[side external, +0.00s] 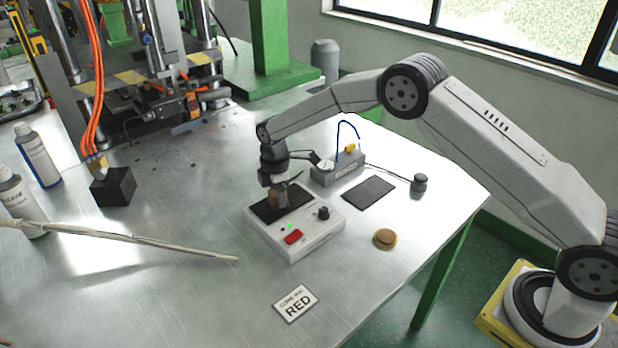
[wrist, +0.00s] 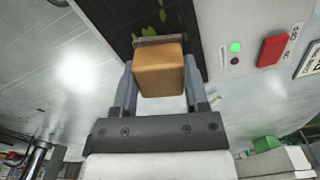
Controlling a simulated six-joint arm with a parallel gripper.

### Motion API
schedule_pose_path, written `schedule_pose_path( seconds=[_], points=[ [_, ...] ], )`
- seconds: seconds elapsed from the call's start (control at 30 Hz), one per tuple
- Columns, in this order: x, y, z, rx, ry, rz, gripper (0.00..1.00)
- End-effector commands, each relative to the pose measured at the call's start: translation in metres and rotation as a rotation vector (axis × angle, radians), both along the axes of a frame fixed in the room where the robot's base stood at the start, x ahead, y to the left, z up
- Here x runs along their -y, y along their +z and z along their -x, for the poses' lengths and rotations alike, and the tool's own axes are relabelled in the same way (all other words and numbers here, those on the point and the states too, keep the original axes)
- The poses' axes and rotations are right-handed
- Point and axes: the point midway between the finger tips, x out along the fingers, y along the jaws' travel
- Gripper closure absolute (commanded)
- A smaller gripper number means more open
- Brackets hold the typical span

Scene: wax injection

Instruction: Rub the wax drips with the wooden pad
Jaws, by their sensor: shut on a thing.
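My gripper (side external: 279,190) is shut on the wooden pad (side external: 280,199), over the dark plate (side external: 263,211) of the white control box. In the wrist view the wooden pad (wrist: 158,70) is a tan block between the two fingers, with a thin dark layer at its far end. Yellow-green wax drips (wrist: 150,22) lie on the dark plate (wrist: 115,18) just beyond the pad. I cannot tell whether the pad touches the plate. In the side view the drips are hidden or too small to see.
The white box (side external: 300,238) has a green light, a red switch (side external: 293,237) and a black knob (side external: 323,213). A rod (side external: 150,240) crosses the left table.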

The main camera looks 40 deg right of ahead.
Motion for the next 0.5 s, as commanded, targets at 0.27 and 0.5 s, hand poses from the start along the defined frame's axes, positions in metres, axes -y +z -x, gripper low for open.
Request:
schedule_pose_path(
  seconds=[0.27,0.5],
  points=[
    [0.027,-0.001,0.001,-0.002,-0.004,0.000,1.00],
    [0.049,-0.001,0.000,-0.002,-0.004,0.000,1.00]
  ],
)
